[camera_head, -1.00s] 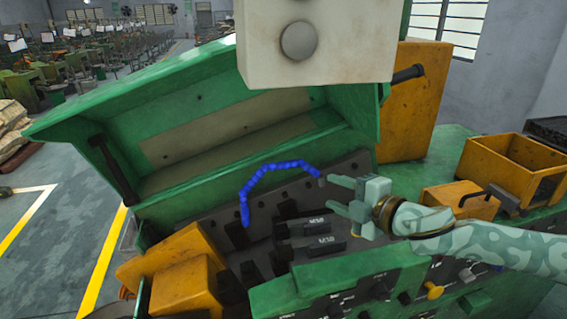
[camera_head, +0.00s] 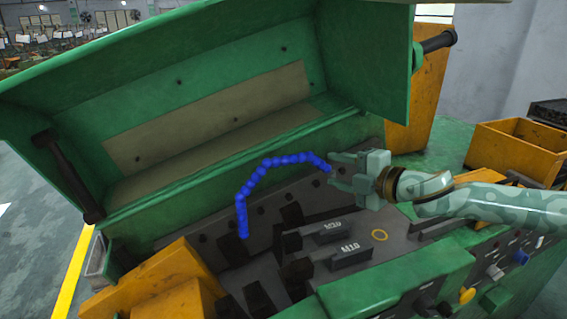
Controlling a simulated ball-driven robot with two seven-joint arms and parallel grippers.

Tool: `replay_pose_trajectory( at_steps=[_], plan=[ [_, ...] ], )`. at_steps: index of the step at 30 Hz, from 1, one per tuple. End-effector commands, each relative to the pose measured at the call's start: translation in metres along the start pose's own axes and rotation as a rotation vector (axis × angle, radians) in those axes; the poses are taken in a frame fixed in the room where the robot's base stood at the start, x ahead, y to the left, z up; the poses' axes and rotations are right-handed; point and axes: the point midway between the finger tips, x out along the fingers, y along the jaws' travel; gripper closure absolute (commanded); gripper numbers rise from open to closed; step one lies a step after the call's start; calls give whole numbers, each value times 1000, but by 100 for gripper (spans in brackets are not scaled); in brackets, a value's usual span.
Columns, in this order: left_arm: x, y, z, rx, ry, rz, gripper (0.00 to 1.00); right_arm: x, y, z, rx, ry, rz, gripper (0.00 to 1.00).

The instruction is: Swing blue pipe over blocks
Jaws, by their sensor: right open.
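The blue pipe (camera_head: 262,172) is a segmented, arched hose inside the open machine. Its left end hangs down beside dark blocks, and its right end reaches up to my right gripper. My right gripper (camera_head: 333,170) comes in from the right, with its two fingers apart at the pipe's right end. I cannot tell whether the fingers touch it. Two dark blocks, marked M20 (camera_head: 318,231) and M10 (camera_head: 350,256), lie below and right of the pipe. My left gripper is not in view.
The raised green cover (camera_head: 215,75) with a dark handle (camera_head: 68,178) stands behind the pipe. Yellow-orange housings (camera_head: 172,285) are at the lower left. A yellow bin (camera_head: 520,150) stands at the right.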

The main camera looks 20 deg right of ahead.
Motion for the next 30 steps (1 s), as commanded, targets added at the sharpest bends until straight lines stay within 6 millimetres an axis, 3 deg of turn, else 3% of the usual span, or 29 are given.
replay_pose_trajectory(
  at_steps=[8, 18, 24, 30],
  plan=[
    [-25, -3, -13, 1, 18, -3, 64, 54, 8, -3, 2, 4, 4, 57],
    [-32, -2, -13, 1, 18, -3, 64, 134, 4, -2, -1, 1, 1, 57],
    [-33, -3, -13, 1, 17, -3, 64, 154, 2, -1, -1, 1, 1, 57],
    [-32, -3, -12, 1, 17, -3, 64, 158, 2, -1, -1, 0, 0, 57]
  ],
)
